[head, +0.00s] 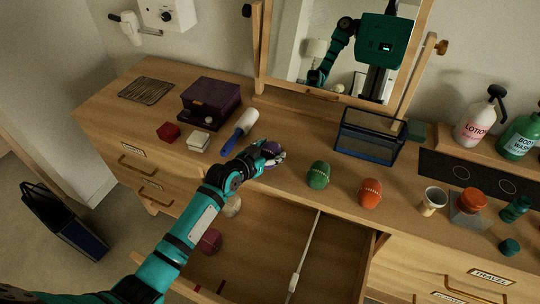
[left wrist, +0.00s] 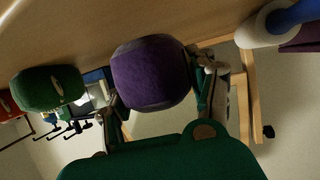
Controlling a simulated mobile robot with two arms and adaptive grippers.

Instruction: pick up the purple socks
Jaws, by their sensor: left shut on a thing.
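The purple socks (head: 271,148), rolled into a ball, are at the front part of the dresser top in the head view. They also show large in the left wrist view (left wrist: 150,72), between the fingers. My left gripper (head: 273,157) is shut on the purple socks, and its fingers hide part of them. I cannot tell whether the socks still touch the wood. My right gripper is not in view.
Green (head: 319,175) and orange (head: 370,193) rolled socks stand to the right. An open drawer (head: 330,250) below holds a dark red ball (head: 210,241) and a pale one (head: 232,206). A lint roller (head: 240,130) lies left, a glass box (head: 368,138) behind right.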

